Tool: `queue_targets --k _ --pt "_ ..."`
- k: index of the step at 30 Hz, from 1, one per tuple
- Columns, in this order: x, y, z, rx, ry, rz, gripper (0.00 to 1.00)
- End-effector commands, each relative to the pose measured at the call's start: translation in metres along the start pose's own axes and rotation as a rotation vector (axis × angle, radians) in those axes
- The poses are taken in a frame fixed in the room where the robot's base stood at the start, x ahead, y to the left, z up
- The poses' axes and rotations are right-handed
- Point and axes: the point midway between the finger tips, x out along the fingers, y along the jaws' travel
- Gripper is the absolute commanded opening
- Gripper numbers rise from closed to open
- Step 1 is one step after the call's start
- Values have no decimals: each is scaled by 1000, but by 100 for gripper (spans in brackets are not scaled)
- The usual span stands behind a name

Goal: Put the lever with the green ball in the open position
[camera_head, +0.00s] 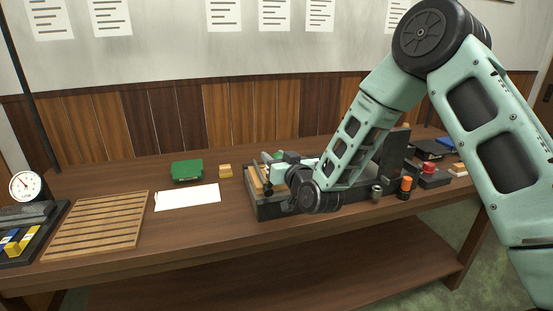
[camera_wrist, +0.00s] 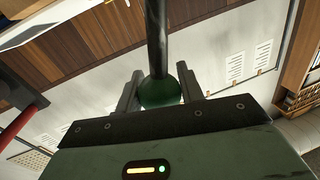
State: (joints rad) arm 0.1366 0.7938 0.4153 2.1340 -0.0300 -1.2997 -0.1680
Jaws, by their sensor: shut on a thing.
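The green ball (camera_wrist: 160,93) sits at the end of a dark lever rod (camera_wrist: 156,35) in the wrist view. My gripper (camera_wrist: 160,85) has one finger on each side of the ball and is shut on it. The rod runs from the ball to the top edge of that view. In the head view, my gripper (camera_head: 275,170) is over the left part of a dark machine (camera_head: 270,210) on the table. My arm hides much of the machine and most of the lever there, so its position is hard to tell.
A dial gauge (camera_head: 27,186) stands far left. An orange-topped cylinder (camera_head: 405,187) and a red button box (camera_head: 428,175) stand right of my forearm.

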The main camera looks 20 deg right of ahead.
Motion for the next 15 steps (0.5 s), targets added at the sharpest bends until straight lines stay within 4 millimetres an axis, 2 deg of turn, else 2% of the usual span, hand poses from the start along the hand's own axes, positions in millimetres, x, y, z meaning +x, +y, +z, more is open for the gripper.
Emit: queue_targets --k 8,15 --pt "2 -15 0 -139 -24 1 0" --pt "7 -36 2 -347 -64 6 0"
